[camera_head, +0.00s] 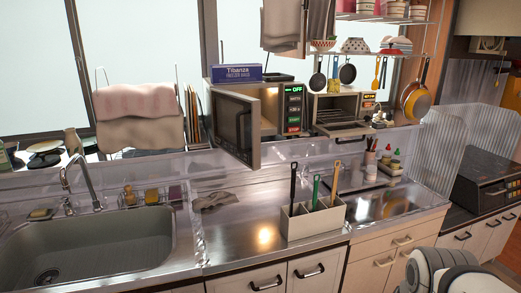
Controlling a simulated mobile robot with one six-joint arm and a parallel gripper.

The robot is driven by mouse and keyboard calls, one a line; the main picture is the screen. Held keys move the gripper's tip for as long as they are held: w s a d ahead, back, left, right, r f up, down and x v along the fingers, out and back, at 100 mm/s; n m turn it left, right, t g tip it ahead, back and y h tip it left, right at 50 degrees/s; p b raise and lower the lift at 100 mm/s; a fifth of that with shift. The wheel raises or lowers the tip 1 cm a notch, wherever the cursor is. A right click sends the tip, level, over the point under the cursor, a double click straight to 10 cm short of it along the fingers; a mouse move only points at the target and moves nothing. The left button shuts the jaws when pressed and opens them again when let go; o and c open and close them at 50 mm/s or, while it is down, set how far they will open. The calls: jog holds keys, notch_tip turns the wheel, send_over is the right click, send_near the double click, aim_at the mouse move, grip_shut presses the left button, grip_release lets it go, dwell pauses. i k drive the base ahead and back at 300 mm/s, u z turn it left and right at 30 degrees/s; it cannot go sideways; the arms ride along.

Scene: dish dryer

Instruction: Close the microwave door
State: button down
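The microwave (271,108) stands on the ledge behind the counter, with a control panel (294,108) on its right that shows a green "OFF". Its door (236,129) is open and swung out toward me on the left side. Part of the microwave's inside is hidden behind the door. My gripper's fingers are not visible. A white rounded part (445,272) at the bottom right looks like my own arm, well apart from the microwave and its door.
A blue box (236,73) lies on top of the microwave. An open toaster oven (341,113) stands to its right. A utensil holder (312,218) is on the counter in front. The sink (90,245) is at the left. Pans and utensils hang above. The counter's middle is mostly clear.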

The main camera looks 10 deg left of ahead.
aim_at(227, 106)
jog(key=u, duration=0.4)
jog(key=i, duration=1.05)
jog(key=u, duration=0.5)
jog(key=k, duration=0.95)
jog(key=u, duration=0.15)
jog(key=i, duration=0.95)
jog(key=z, duration=0.05)
